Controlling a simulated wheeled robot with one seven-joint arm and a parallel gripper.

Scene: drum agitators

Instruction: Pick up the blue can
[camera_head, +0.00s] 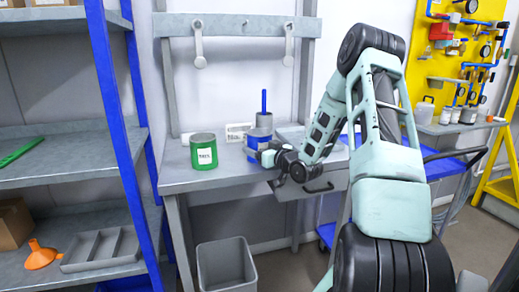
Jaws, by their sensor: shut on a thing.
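The blue can (256,140) stands on the grey workbench (183,177), to the right of the green can. It has a white label and a silver upper part, and part of its right side is hidden by my gripper. My gripper (268,157) reaches in from the right and is shut on the blue can. The fingertips are small in this view. The can looks upright and at bench height; I cannot tell whether its base touches the bench.
A green can (203,152) with a white label stands left on the bench. A grey cylinder with a blue rod (264,118) and a white label card (238,132) are behind. A blue-framed shelf (120,110) stands left, a grey bin (226,266) below, a blue cart (447,163) right.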

